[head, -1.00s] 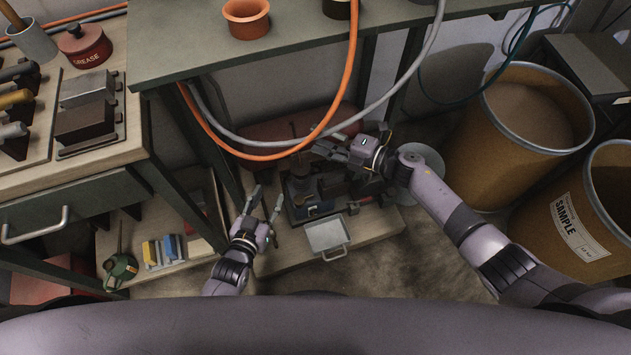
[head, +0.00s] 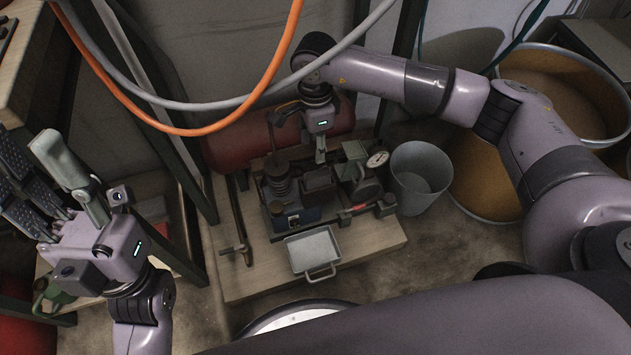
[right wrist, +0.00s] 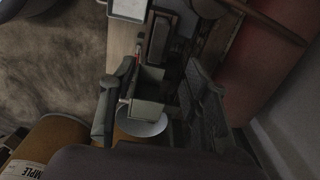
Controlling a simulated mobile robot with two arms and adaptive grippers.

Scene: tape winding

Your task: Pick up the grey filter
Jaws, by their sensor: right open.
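A grey-green box-shaped part (head: 355,151), perhaps the grey filter, stands beside a round dial on the machine on the low wooden board; its label is not readable. In the right wrist view a grey-green box (right wrist: 148,84) lies between the finger lines. My right gripper (head: 303,137) points down over the machine, just left of that part; its fingers (right wrist: 157,103) are spread and hold nothing visible. My left gripper (head: 45,180) is raised at the left, fingers apart and empty, away from the machine.
A red tank (head: 235,148) lies behind the machine. A metal tray (head: 314,251) sits in front, and a grey bucket (head: 420,175) stands to the right. An orange hose (head: 250,100) and a grey hose (head: 210,105) hang across the upper left.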

